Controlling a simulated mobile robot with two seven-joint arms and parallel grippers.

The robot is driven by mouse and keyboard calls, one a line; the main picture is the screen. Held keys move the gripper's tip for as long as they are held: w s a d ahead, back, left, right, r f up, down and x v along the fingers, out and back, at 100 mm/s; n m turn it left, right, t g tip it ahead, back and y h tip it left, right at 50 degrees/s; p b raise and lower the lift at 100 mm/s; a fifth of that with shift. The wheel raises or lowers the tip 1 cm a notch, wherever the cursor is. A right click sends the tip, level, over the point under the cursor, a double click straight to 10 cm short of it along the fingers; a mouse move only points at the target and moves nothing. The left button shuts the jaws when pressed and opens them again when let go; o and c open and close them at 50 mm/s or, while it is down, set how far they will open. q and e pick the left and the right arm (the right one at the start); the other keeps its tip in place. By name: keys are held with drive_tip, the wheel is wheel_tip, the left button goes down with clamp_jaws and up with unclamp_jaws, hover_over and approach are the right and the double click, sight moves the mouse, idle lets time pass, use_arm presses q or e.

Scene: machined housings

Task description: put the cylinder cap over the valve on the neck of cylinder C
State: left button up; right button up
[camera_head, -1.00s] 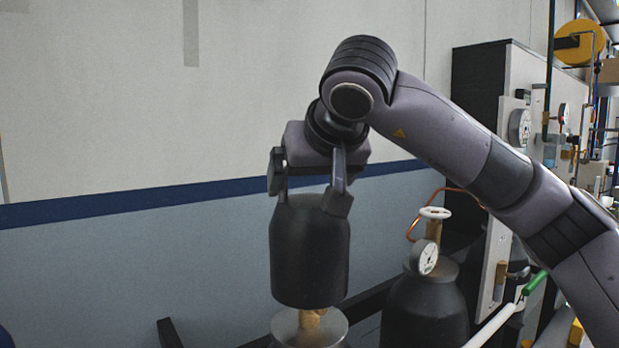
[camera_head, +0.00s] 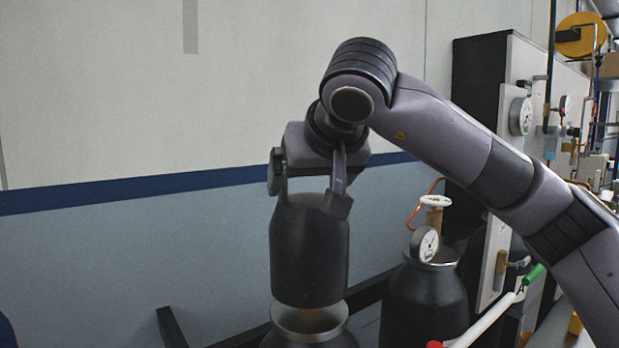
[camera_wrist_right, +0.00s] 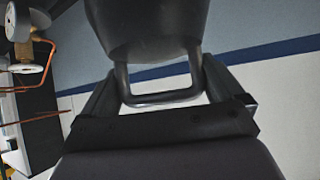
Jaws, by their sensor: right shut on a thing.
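The cylinder cap (camera_head: 309,250) is a dark, bucket-like shell. My right gripper (camera_head: 308,188) is above it and shut on it. In the right wrist view, the cap (camera_wrist_right: 147,30) shows with a metal loop handle (camera_wrist_right: 163,97) between the fingers. The cap hangs roughly upright over a dark cylinder with a grey metal collar (camera_head: 335,323). Its lower rim is just above or at the collar; I cannot tell if they touch. Only a little brass colour shows under the rim, so the valve is mostly hidden. No letter shows on this cylinder. My left gripper is out of view.
To the right stands another dark cylinder (camera_head: 425,300) with a round gauge (camera_head: 425,244), a white-topped valve (camera_head: 436,201) and copper tubing. A gauge panel (camera_head: 510,130) is behind it. A dark rail (camera_head: 172,326) runs low at the left.

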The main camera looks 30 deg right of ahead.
sight(314, 198)
drive_tip(key=shift+f+b, duration=1.25)
drive_tip(key=shift+f, duration=0.5)
drive_tip(key=o, duration=1.7)
drive_tip(key=shift+c, duration=0.2)
drive_tip(key=shift+s+f, duration=0.1)
drive_tip(key=v, duration=0.7)
